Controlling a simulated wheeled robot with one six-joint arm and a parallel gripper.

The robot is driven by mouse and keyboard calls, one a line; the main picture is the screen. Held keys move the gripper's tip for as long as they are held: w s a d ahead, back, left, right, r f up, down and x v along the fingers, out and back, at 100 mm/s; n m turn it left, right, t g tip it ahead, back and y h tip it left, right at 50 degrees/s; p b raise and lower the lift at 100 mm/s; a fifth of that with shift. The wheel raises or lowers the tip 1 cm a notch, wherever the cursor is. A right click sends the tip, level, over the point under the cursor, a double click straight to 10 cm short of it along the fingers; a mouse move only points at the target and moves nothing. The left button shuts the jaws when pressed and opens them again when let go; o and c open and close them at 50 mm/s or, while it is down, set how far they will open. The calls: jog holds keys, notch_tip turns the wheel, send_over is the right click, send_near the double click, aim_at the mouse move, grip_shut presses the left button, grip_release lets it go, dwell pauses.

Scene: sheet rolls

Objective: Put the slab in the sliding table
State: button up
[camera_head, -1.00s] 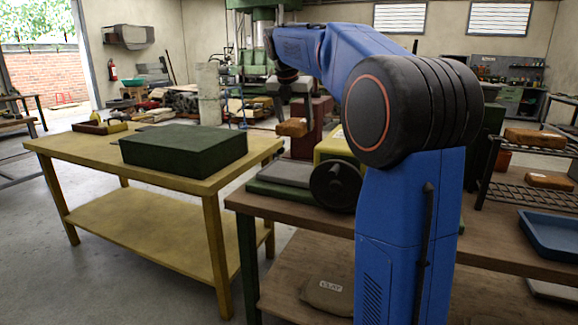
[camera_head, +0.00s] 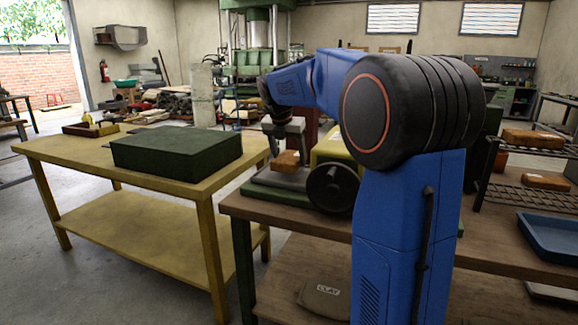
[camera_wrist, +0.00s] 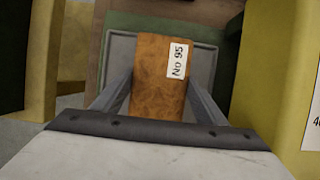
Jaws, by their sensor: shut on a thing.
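The slab (camera_wrist: 158,66) is an orange-brown block with a white label reading "No 95". My gripper (camera_wrist: 158,100) is shut on it, one finger along each side in the wrist view. In the head view the slab (camera_head: 287,160) hangs beneath my gripper (camera_head: 286,150), low over the grey plate of the sliding table (camera_head: 277,181). In the wrist view the grey plate (camera_wrist: 207,62) lies below the slab on a green base. I cannot tell whether the slab touches the plate.
A yellow housing (camera_head: 328,148) with a dark handwheel (camera_head: 333,188) stands right of the plate. A dark green box (camera_head: 178,152) sits on the yellow table (camera_head: 60,148) at left. A wire rack (camera_head: 515,172) with more brown blocks and a blue tray (camera_head: 556,238) are at right.

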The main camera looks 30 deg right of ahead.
aim_at(288, 158)
jog(key=shift+f, duration=1.55)
jog(key=shift+f, duration=0.1)
jog(key=o, duration=1.4)
